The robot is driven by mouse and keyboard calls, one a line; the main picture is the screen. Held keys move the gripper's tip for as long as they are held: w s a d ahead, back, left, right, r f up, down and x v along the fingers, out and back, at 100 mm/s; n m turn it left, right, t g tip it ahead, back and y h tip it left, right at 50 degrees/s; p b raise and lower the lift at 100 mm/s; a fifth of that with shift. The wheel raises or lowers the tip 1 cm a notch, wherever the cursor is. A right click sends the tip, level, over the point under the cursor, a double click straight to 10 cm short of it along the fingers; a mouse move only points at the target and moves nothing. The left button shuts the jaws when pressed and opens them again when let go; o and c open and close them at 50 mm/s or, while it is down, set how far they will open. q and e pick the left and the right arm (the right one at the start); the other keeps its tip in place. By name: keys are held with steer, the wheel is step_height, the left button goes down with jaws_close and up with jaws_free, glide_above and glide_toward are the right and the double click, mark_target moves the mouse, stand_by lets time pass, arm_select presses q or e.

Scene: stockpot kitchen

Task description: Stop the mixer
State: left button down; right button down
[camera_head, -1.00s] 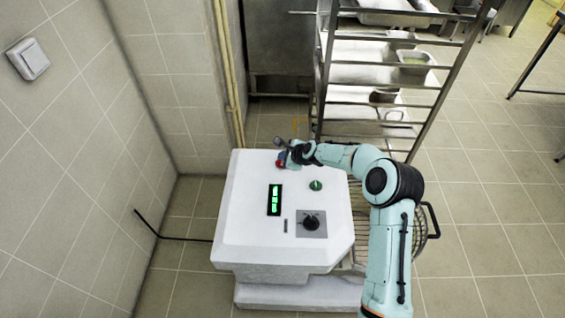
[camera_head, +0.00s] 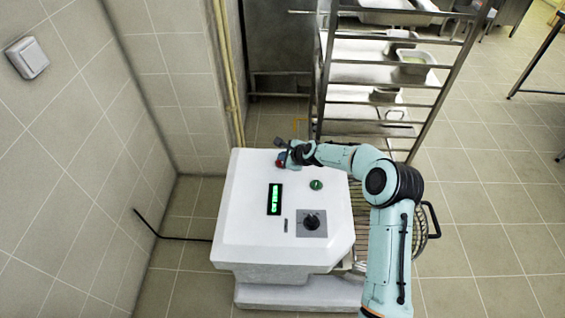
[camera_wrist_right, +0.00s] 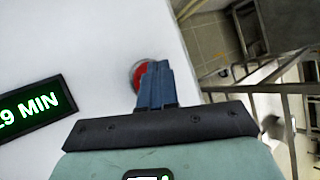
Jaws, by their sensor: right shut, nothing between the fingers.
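The mixer (camera_head: 245,220) is a white machine with a sloped top panel in the head view. Its red button (camera_head: 281,160) is at the panel's far edge and also shows in the right wrist view (camera_wrist_right: 136,73). A green button (camera_head: 316,185), a green-lit display (camera_head: 274,199) and a black dial (camera_head: 311,222) are nearer. The display reads "9 MIN" at its visible end in the wrist view (camera_wrist_right: 35,103). My right gripper (camera_wrist_right: 153,68) is shut and empty, its fingertips over the red button and partly covering it. I cannot tell whether they touch. My left gripper is not in view.
A metal rack (camera_head: 385,75) with trays stands behind the mixer. Tiled wall and a white switch (camera_head: 27,58) are on the left. A black cable (camera_head: 165,236) runs from the wall to the mixer. Open tiled floor (camera_head: 485,220) lies to the right.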

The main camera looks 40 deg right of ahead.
steer(key=shift+f+b, duration=0.35)
steer(key=shift+f, duration=0.25)
stand_by(0.6)
steer(key=shift+r, duration=0.15)
steer(key=shift+r+p, duration=0.55)
steer(key=shift+r, duration=0.25)
steer(key=shift+r+p, duration=1.65)
steer(key=shift+r, duration=0.85)
steer(key=shift+f, duration=0.1)
